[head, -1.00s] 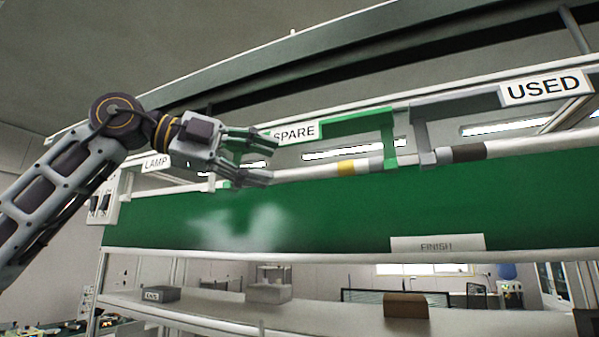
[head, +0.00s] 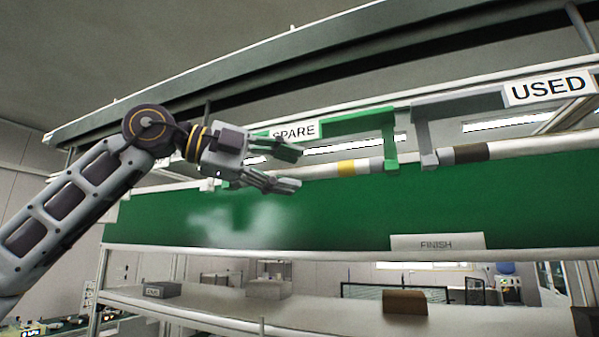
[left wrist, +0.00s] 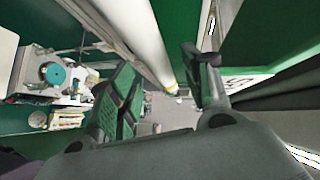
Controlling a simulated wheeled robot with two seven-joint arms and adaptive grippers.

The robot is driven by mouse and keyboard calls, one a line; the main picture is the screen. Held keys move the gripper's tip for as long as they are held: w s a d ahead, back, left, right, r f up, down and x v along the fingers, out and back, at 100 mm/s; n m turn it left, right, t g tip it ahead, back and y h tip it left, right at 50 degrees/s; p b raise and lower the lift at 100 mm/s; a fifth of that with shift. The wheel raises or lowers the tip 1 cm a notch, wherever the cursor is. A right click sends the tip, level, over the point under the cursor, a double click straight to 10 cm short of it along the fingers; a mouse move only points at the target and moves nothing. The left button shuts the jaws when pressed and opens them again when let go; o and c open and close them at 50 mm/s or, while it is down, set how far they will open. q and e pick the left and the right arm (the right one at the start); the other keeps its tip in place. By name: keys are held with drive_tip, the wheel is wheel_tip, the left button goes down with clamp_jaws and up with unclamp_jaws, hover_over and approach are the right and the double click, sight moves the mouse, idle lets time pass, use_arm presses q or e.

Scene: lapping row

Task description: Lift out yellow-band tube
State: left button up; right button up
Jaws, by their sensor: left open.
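The yellow-band tube (head: 346,168) is a white tube held level in the green bracket (head: 390,143) beside the SPARE sign (head: 295,131). Its yellow band shows just left of the bracket's hook, with a grey end at the hook. My left gripper (head: 299,168) is open at the tube's left part, one finger above its line and one below. My right gripper is not in view.
A grey bracket (head: 421,136) by the USED sign (head: 548,88) holds a dark-banded tube (head: 470,153) close on the right. A green panel (head: 340,215) with a FINISH label (head: 436,245) stands behind and below. A shelf below carries a brown block (head: 405,302).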

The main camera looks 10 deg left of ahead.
sight(295, 171)
use_arm(q)
drive_tip(key=shift+p+x, duration=0.6)
drive_tip(key=shift+x, duration=1.3)
drive_tip(key=shift+a, duration=0.1)
drive_tip(key=shift+c, duration=0.5)
clamp_jaws()
